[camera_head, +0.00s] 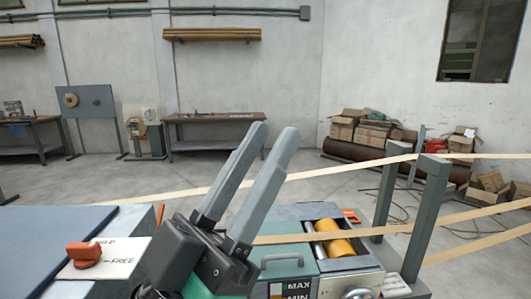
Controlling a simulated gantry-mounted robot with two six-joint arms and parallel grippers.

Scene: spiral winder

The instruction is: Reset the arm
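My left gripper (274,142) rises from the bottom centre, its two grey fingers pointing up and to the right. A narrow gap shows between the fingers, with nothing held in it. My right gripper is not in view. An orange-red knob (84,252) sits on a white label plate (105,262) at the lower left, left of my gripper and apart from it. The plate reads "FREE" on its right; the other word is partly hidden by the knob.
Right of my gripper stands a machine with a yellow roller (336,241) and a grey handle (281,259). Pale strips (468,216) run across to the right past grey-green posts (428,215). A dark blue surface (50,235) fills the lower left. Benches and boxes stand far back.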

